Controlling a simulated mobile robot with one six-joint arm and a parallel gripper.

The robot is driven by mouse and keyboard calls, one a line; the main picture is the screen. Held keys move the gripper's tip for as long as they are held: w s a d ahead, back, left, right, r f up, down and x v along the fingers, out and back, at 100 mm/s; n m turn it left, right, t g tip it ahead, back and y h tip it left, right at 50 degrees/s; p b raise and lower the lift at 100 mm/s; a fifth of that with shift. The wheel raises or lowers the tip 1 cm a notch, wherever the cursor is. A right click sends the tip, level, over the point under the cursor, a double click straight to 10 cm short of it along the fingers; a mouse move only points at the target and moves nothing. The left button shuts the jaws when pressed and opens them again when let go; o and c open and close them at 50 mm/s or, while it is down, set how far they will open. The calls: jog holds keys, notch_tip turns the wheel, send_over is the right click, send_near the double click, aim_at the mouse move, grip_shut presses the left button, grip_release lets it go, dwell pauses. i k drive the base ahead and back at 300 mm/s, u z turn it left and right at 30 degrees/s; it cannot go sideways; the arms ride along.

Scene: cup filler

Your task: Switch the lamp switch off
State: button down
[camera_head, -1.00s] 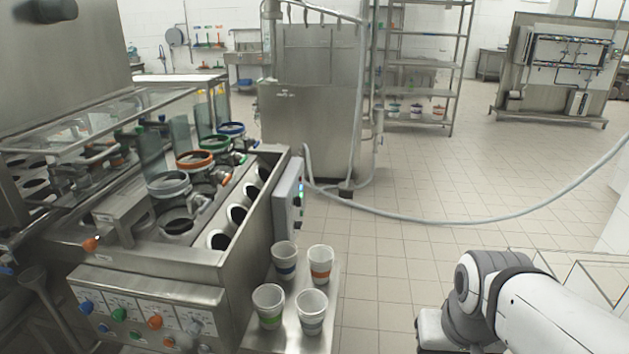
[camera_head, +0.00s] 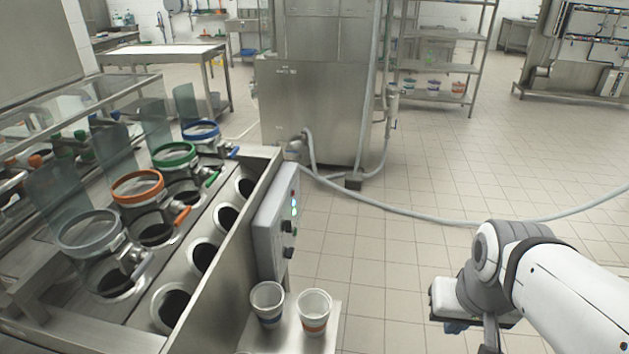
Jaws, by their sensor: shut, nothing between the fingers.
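A grey control box (camera_head: 272,235) is fixed to the right end of the steel filler. Its narrow right face carries lit green lights (camera_head: 294,207), a small red mark above them, and dark knobs (camera_head: 289,226), with another dark knob (camera_head: 288,253) lower down. I cannot tell which is the lamp switch or which way it is set. My arm (camera_head: 560,285) reaches in from the right edge, bent at a dark grey joint, well to the right of the box. My gripper's fingers do not show in this view.
Two white cups (camera_head: 268,303) (camera_head: 314,310) stand on a steel shelf below the box. The filler has several ringed holders (camera_head: 90,234) and a row of round openings (camera_head: 203,256). A grey hose (camera_head: 400,207) crosses the floor behind. Tiled floor between box and arm is clear.

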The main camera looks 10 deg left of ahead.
aim_at(287, 225)
jog(key=u, duration=1)
jog(key=k, duration=0.55)
jog(key=z, duration=1.4)
jog(key=i, duration=1.45)
jog(key=u, duration=1.15)
